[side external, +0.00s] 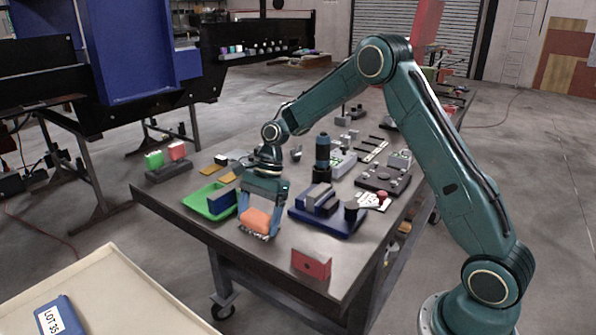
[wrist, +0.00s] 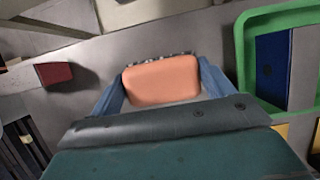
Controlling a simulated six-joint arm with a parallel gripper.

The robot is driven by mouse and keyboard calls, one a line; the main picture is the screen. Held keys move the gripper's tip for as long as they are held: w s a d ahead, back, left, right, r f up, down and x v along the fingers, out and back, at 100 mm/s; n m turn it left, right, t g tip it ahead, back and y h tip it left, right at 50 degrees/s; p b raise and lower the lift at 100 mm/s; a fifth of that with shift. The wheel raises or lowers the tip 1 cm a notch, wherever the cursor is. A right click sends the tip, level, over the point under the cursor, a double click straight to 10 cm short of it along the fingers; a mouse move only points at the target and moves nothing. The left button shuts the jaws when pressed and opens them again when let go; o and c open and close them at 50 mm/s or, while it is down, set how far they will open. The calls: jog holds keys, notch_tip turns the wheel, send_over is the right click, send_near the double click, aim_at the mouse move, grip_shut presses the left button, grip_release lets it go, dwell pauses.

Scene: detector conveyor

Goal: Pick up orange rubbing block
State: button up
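The orange rubbing block (side external: 256,221) is a rounded orange block near the front edge of the table in the side view. It also fills the middle of the wrist view (wrist: 160,80). My gripper (side external: 259,222) points down over it, with one finger on each side of the block. In the wrist view the blue-grey fingers (wrist: 161,84) frame the block at left and right and appear to be against its sides. Whether the block is lifted off the table is hard to tell.
A green tray (side external: 191,202) with a blue block stands just left of my gripper. A blue fixture (side external: 340,226) stands to the right, and a red bracket (side external: 311,264) near the front corner. A cream tray (side external: 112,262) with a blue lot box (side external: 60,318) lies beyond the table edge.

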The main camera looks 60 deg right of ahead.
aim_at(258, 215)
jog(key=shift+c, duration=0.8)
jog(key=shift+r, duration=5)
